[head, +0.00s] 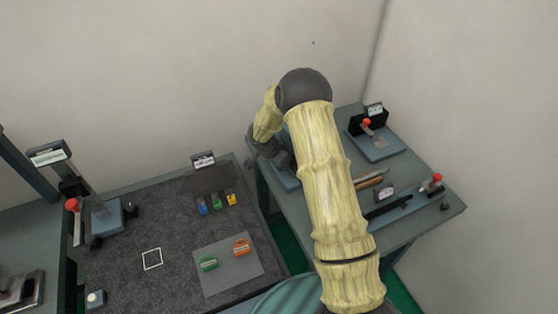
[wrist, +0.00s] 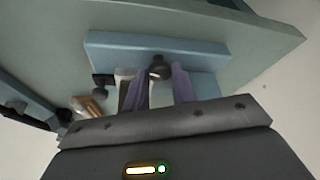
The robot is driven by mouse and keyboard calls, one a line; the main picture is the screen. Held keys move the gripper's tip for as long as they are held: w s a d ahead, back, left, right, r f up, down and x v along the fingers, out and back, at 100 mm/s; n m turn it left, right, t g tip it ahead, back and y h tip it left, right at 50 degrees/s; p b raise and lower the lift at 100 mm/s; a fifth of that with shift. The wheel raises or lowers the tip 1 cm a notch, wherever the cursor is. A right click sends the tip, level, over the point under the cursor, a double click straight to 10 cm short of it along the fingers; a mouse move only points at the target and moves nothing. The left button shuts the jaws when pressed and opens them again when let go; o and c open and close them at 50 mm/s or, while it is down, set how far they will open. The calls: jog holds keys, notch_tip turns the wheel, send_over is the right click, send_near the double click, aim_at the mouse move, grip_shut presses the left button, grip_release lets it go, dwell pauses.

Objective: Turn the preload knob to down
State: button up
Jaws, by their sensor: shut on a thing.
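My gripper (wrist: 161,80) shows in the wrist view, its two purple fingers on either side of a small dark round knob (wrist: 160,66). The fingers are shut on this knob. It stands at a blue fixture (wrist: 110,48) on the table. Which way the knob points cannot be made out, and no mark for down is legible. In the head view my arm covers most of this spot, and only a bit of the blue fixture (head: 286,180) shows beside my arm. The knob and fingertips are hidden there.
The right-hand table (head: 410,232) also bears a red-knobbed fixture on a blue plate (head: 378,150) at the back and a dark rail with a red knob (head: 402,208) in front. A dark-topped bench (head: 130,225) with small coloured blocks stands left. Walls close off the back and right.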

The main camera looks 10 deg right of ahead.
jog(key=m+p, duration=0.1)
jog(key=m, duration=0.1)
jog(key=m+g+p, duration=0.1)
jog(key=p, duration=0.1)
jog(key=shift+w+r+m+h, duration=0.2)
jog(key=shift+m+h, duration=0.1)
jog(key=shift+m, duration=0.1)
jog(key=m+g, duration=0.1)
jog(key=m, duration=0.1)
jog(key=m+p, duration=0.1)
jog(key=m, duration=0.1)
jog(key=shift+w+a+f+g, duration=0.1)
jog(key=shift+w+g, duration=0.1)
jog(key=shift+g, duration=0.2)
jog(key=o, duration=1)
jog(key=b+v, duration=0.4)
jog(key=v, duration=1.3)
jog(key=shift+a, duration=0.25)
jog(key=shift+c, duration=0.2)
